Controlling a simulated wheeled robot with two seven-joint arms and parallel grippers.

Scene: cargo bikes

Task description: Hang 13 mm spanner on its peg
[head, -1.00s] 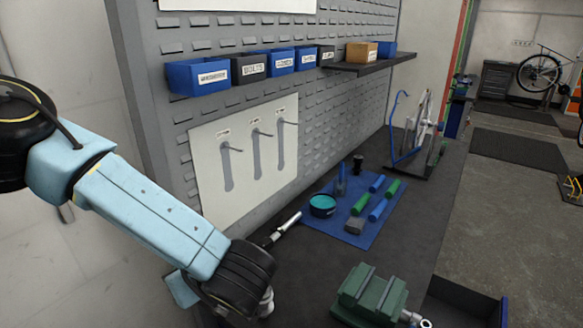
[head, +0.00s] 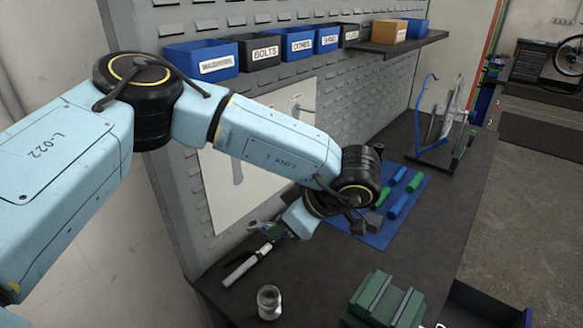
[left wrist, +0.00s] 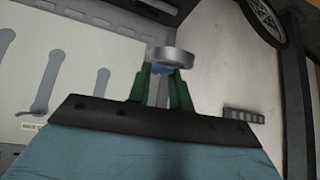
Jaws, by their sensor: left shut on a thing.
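My left gripper (head: 272,232) has green fingers and is low over the bench, in front of the white spanner board (head: 215,190). In the left wrist view the left gripper (left wrist: 160,85) is shut on the spanner (left wrist: 175,56), whose silver ring end shows beyond the fingertips. In the head view a silver end of the spanner (head: 254,226) shows beside the gripper. The rest of it is hidden. The board carries grey spanner silhouettes; my arm covers much of it. In the wrist view the board (left wrist: 70,60) is at left, apart from the spanner. My right gripper is not in view.
A black-and-silver tool (head: 248,262) and a small metal jar (head: 268,302) are on the bench near the gripper. A green vise (head: 383,302) is at front right. A blue mat (head: 372,238) holds several tools. Labelled bins (head: 203,62) hang above the board.

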